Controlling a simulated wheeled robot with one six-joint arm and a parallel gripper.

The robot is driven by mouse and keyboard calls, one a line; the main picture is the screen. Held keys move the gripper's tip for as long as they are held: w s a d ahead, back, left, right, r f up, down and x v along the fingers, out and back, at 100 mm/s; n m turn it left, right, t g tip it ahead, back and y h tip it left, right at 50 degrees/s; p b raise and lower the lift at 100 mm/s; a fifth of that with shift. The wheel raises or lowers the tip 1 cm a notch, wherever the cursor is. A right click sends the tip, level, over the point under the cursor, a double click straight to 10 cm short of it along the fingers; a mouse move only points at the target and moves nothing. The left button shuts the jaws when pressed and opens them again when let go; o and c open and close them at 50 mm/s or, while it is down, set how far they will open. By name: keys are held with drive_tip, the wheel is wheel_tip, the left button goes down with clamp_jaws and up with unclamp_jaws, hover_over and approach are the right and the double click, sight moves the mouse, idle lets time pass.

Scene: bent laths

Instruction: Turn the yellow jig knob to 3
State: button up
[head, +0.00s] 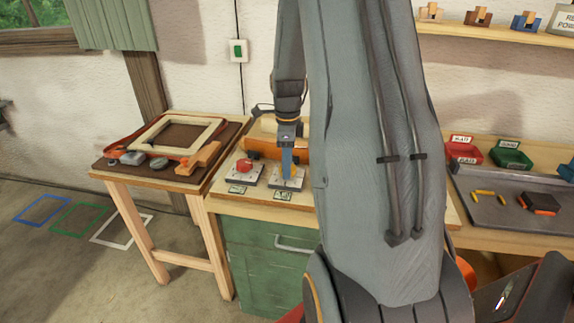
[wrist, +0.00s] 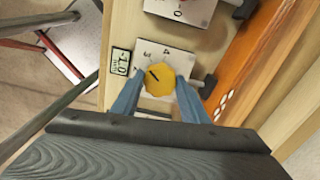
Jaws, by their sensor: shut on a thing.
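The yellow jig knob (wrist: 159,78) sits on a pale dial plate (wrist: 172,60) marked with numbers, among them 2, 3 and 4. Its dark pointer line points up and left in the wrist view, between the 2 and the 3, seemingly closer to the 2. My gripper (wrist: 161,82) has its blue fingers on both sides of the knob and is shut on it. In the head view my gripper (head: 287,163) points down onto the dial plate (head: 280,184), and its fingers largely hide the knob.
A red knob (head: 243,165) on its own plate stands just left of the dial. A small display (wrist: 120,62) lies beside the dial plate. An orange bar (head: 270,144) lies behind the dials. A table with a wooden frame (head: 180,134) stands to the left.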

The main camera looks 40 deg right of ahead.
drive_tip(key=shift+m, duration=0.6)
drive_tip(key=o, duration=1.1)
drive_tip(key=shift+c, duration=0.2)
drive_tip(key=shift+r, duration=0.15)
wheel_tip(320, 180, up, 8)
drive_tip(key=shift+s+f+b, duration=0.1)
drive_tip(key=shift+f+b, duration=0.05)
drive_tip(key=shift+b, duration=0.9)
